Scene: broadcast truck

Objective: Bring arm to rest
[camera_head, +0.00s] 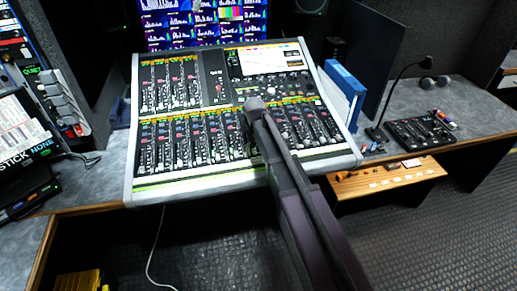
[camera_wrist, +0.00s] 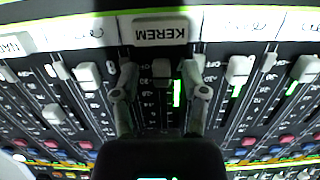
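My arm reaches over the sloped mixing console (camera_head: 218,103) in the head view. Its dark links hide part of the lower right fader bank, and my gripper's fingers cannot be made out there. In the wrist view my gripper (camera_wrist: 160,82) is open, its two grey fingers apart over the console's fader strips. A label reading KEREM (camera_wrist: 160,29) lies just beyond the fingertips. Nothing is held.
Monitors (camera_head: 205,22) stand behind the console. A blue binder (camera_head: 342,90) stands right of it, near a small black control box (camera_head: 420,131) and a gooseneck microphone or lamp (camera_head: 397,80). A wooden drawer (camera_head: 390,180) juts out at right. Equipment crowds the left desk; the floor in front looks mostly open.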

